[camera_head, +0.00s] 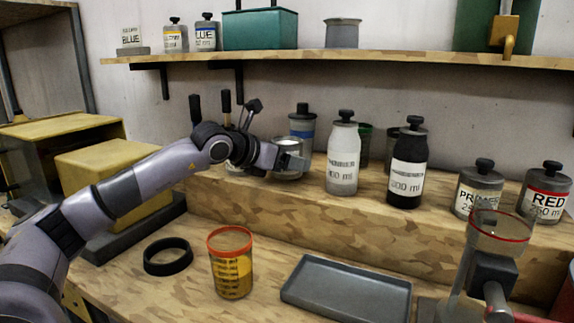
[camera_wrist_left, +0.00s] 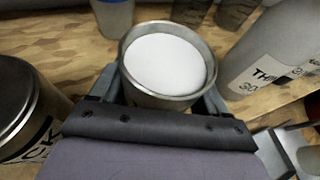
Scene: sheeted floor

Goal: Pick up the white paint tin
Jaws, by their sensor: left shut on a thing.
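The white paint tin (camera_wrist_left: 165,65) is an open metal tin with white paint inside, seen from above in the left wrist view. In the head view it is a small grey tin (camera_head: 287,174) at the raised wooden step, partly hidden by my gripper. My left gripper (camera_head: 291,160) is shut on the tin, with one finger on each side of it in the wrist view (camera_wrist_left: 163,92). The tin looks upright. I cannot tell whether its base touches the step.
A white thinner bottle (camera_head: 343,160) and a black bottle (camera_head: 407,170) stand right of the tin. A blue-banded bottle (camera_head: 302,122) is behind it. A black-labelled tin (camera_wrist_left: 25,105) is close left in the wrist view. A cup of yellow paint (camera_head: 231,268) and a grey tray (camera_head: 345,289) lie in front.

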